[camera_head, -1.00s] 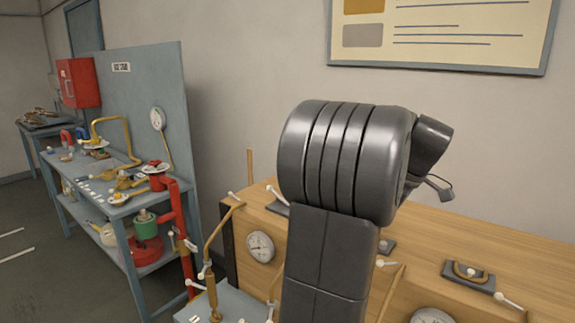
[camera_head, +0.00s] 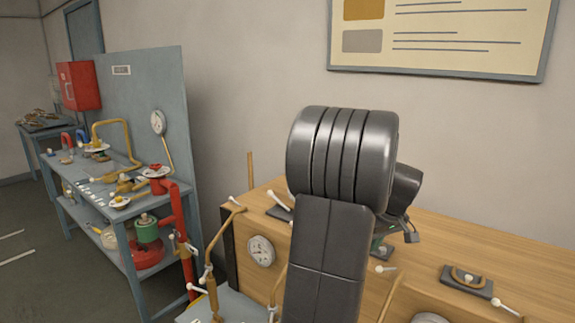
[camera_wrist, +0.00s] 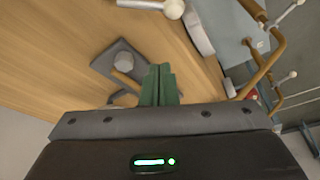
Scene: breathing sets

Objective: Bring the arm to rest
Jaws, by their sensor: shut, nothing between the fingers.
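My arm (camera_head: 330,200) rises in front of the wooden bench in the head view, its dark ribbed joint upright and the wrist folded down behind it to the right. My gripper (camera_wrist: 158,80) shows in the wrist view with its two green fingers together and nothing between them. It points over the wooden top near a grey plate fixture with a round knob (camera_wrist: 124,62). I cannot tell whether the fingers touch that fixture. In the head view my arm hides most of the gripper.
The wooden bench (camera_head: 480,250) carries gauges, white-knobbed levers and a dark plate with a brass handle (camera_head: 466,278). A blue-grey workbench (camera_head: 95,180) with red pipes and fittings stands at the left. A board (camera_head: 440,60) hangs on the wall. Open floor shows at far left.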

